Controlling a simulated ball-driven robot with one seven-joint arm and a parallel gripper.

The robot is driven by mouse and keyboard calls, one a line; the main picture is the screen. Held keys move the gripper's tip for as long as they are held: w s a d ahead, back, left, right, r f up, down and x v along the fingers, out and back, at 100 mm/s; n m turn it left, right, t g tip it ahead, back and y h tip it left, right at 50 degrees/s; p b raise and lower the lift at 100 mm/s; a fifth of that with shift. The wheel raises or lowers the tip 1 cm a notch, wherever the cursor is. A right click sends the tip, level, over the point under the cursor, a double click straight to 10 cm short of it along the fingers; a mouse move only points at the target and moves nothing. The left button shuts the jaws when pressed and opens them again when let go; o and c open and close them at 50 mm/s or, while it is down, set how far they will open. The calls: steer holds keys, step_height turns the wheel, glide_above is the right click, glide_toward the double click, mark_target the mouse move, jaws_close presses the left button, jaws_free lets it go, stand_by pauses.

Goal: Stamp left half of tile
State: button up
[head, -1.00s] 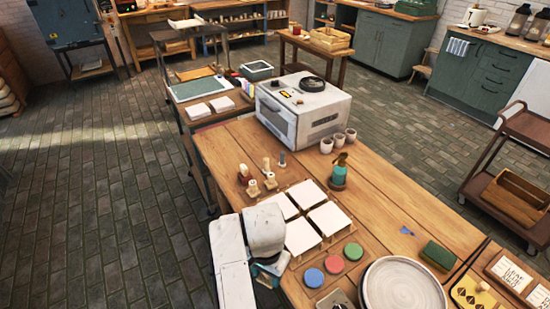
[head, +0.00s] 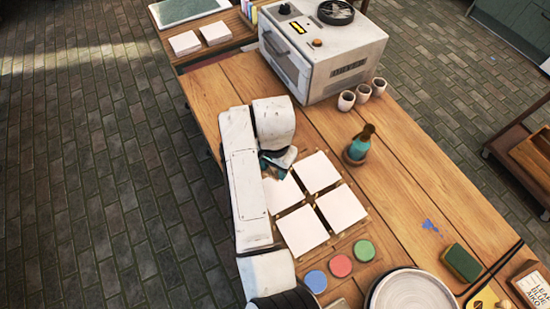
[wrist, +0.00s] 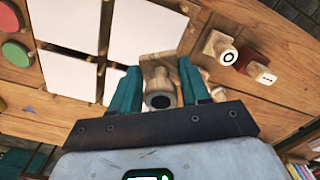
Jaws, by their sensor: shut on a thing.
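Several blank white tiles lie in a wooden rack (head: 291,209): back right (head: 317,172), back left (head: 283,190), right (head: 341,207) and front (head: 302,230). They also fill the upper left of the wrist view (wrist: 75,70). My gripper (wrist: 157,88) has its teal fingers shut on a wooden stamp (wrist: 160,101) with a dark grey round end facing the camera. In the head view my gripper (head: 277,165) is by the tiles' left edge, its grip hidden. Beside it in the wrist view are a circle-faced stamp (wrist: 221,48) and a red stamp (wrist: 259,72).
Blue (head: 315,281), red (head: 340,266) and green (head: 364,250) round pads lie in front of the tiles. A white kiln (head: 322,50) and several cups are behind. A round wheel (head: 410,292) is at the front.

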steer(key=shift+f+b, duration=2.8)
steer(key=shift+b, duration=0.05)
steer(key=shift+s+f, duration=0.15)
steer(key=shift+f, duration=0.45)
stand_by(0.7)
step_height(320, 180, up, 7)
steer(key=p, duration=0.7)
steer(key=shift+r+p, duration=0.15)
steer(key=shift+p, duration=0.15)
